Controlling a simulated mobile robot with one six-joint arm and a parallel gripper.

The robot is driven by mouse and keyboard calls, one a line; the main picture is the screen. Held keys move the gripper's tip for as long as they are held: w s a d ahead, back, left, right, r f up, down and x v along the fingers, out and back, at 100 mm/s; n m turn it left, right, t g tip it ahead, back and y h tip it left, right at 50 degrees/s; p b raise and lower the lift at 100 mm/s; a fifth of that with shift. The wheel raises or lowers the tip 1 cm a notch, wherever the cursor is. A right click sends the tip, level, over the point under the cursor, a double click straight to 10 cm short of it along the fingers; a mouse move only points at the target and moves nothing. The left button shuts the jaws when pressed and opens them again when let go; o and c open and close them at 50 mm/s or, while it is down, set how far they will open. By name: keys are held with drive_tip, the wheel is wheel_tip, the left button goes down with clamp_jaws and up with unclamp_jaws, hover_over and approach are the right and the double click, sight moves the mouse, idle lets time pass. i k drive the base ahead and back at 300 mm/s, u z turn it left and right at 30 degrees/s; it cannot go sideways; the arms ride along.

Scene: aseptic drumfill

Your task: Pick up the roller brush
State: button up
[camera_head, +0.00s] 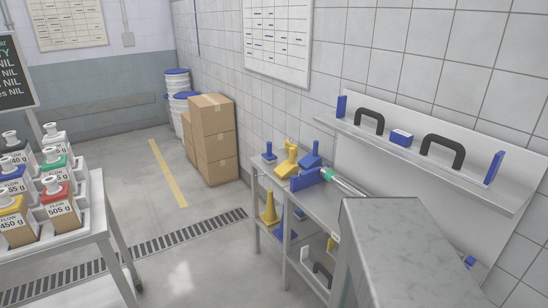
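I cannot pick out the roller brush for certain. On the white wall shelf (420,158) stand two black arched handles (441,150), a blue block (401,138) and blue end pieces. My gripper is not in view.
The grey metal block (400,235) stands close in front, hiding part of the rack. A table (75,245) with several labelled bottles is at left. Cardboard boxes (212,140) and white drums (178,95) stand behind. The floor between, with a drain grate (165,245), is clear.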

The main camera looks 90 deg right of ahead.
sight(269, 159)
drive_tip(key=u, duration=1.25)
drive_tip(key=k, duration=0.1)
drive_tip(key=z, duration=2.55)
drive_tip(key=i, duration=0.5)
drive_tip(key=z, duration=0.05)
